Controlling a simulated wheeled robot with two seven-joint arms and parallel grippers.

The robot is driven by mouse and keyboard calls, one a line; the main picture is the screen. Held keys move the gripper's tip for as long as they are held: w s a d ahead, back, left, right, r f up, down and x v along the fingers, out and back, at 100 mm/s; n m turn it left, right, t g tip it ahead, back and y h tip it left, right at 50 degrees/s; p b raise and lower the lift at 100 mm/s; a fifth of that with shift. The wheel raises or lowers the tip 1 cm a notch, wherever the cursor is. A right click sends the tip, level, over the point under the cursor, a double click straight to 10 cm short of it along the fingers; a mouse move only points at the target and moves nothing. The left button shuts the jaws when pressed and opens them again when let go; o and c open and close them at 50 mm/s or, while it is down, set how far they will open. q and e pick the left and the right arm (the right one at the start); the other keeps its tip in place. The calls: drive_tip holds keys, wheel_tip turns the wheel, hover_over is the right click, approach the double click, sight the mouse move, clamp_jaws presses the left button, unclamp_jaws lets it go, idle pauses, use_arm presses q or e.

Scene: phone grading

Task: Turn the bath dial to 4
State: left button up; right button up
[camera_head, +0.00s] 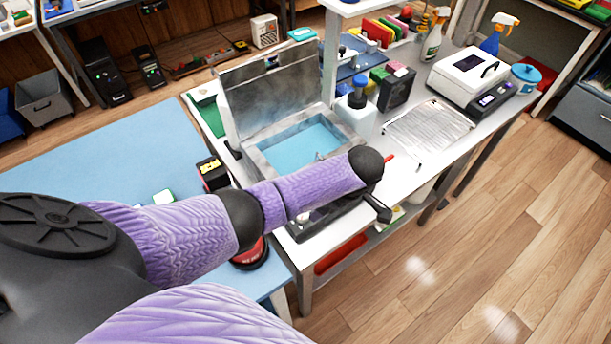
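The bath (262,158) is a grey metal tank with its lid (272,92) raised and blue liquid inside. It stands on the near left part of the grey bench. My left arm, in a purple sleeve, crosses in front of the bath and hides its lower front. A dark part (378,208) shows below the arm's black end joint; I cannot tell whether it belongs to my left gripper. The fingers cannot be made out. The dial and its setting cannot be read here. My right gripper is not in view.
A small black and yellow box (212,173) is left of the bath. Open wooden floor lies at right.

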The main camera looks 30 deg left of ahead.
use_arm(q)
drive_tip(key=shift+n, duration=0.6)
drive_tip(key=b+x, duration=0.1)
drive_tip(key=x, duration=0.2)
drive_tip(key=b+x, duration=0.2)
drive_tip(key=x, duration=0.1)
drive_tip(key=a+b+x, duration=0.1)
drive_tip(key=x, duration=0.2)
drive_tip(key=shift+w+a+f+b, duration=0.15)
drive_tip(key=shift+w+a+b, duration=0.1)
drive_tip(key=shift+b, duration=0.05)
clamp_jaws()
